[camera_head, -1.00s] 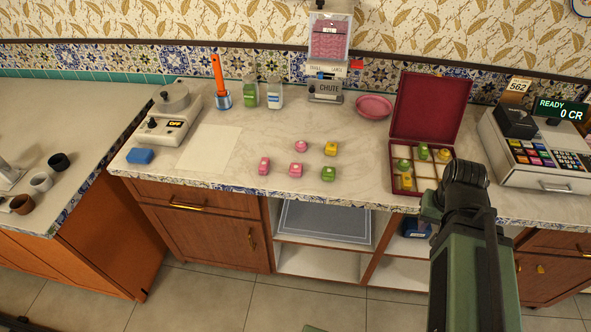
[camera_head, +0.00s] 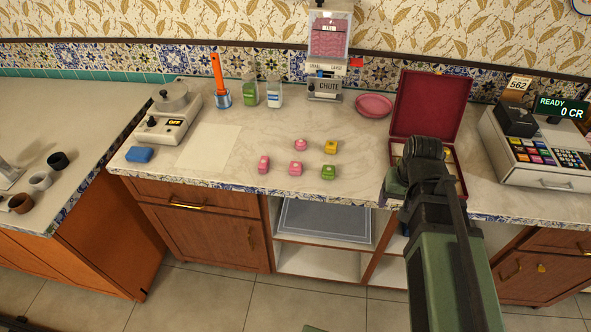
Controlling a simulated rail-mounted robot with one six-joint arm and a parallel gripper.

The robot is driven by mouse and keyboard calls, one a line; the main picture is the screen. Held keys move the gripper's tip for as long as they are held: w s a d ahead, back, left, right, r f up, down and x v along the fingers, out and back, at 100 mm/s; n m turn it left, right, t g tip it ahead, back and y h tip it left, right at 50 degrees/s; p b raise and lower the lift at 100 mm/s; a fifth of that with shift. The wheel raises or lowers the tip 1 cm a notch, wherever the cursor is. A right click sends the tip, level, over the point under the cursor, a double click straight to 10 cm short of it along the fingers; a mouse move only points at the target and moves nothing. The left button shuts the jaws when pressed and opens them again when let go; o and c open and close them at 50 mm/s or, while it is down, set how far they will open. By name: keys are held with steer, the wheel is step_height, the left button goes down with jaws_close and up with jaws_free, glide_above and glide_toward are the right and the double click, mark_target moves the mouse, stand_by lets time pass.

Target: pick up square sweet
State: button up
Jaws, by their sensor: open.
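Several small sweets lie loose on the marble counter: a rounder pink one (camera_head: 301,145), a squarish yellow one (camera_head: 331,147), two pink ones (camera_head: 263,164) (camera_head: 296,169) and a squarish green one (camera_head: 328,172). They are too small to tell every shape surely. The open dark red box (camera_head: 430,104) stands to their right, its compartments mostly hidden by my arm. My gripper (camera_head: 393,188) is at the box's front left, right of the green sweet and apart from it. It is open; its fingers are hard to make out and no sweet shows in it.
A pink plate (camera_head: 374,106) and a chute dispenser (camera_head: 327,88) stand behind the sweets. Bottles (camera_head: 274,94), a scale-like device (camera_head: 168,122), a paper sheet (camera_head: 209,146) and a blue block (camera_head: 140,155) are to the left. A cash register (camera_head: 540,150) stands right. Counter around the sweets is clear.

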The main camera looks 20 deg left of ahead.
steer(key=w+a+m+y, duration=0.15)
steer(key=w+a, duration=0.25)
steer(key=a, duration=0.4)
steer(key=w+a+m, duration=0.2)
steer(key=w+a, duration=0.3)
steer(key=a, duration=0.2)
steer(key=m+y, duration=0.2)
steer(key=m, duration=0.8)
glide_toward(297, 165)
steer(key=w, duration=0.1)
steer(key=m, duration=0.4)
steer(key=shift+g+y, duration=0.35)
steer(key=shift+g, duration=0.05)
steer(key=b+x, duration=0.1)
steer(key=b, duration=0.1)
steer(key=b+x, duration=0.4)
steer(key=shift+d, duration=0.3)
steer(key=shift+s+a+f, duration=0.1)
steer(key=shift+a+f, duration=0.05)
steer(key=shift+f, duration=0.2)
steer(key=shift+r, duration=0.15)
steer(key=b+x, duration=0.5)
steer(key=shift+f, duration=0.25)
steer(key=shift+s+r, duration=0.15)
steer(key=shift+r, duration=0.1)
steer(key=c, duration=1)
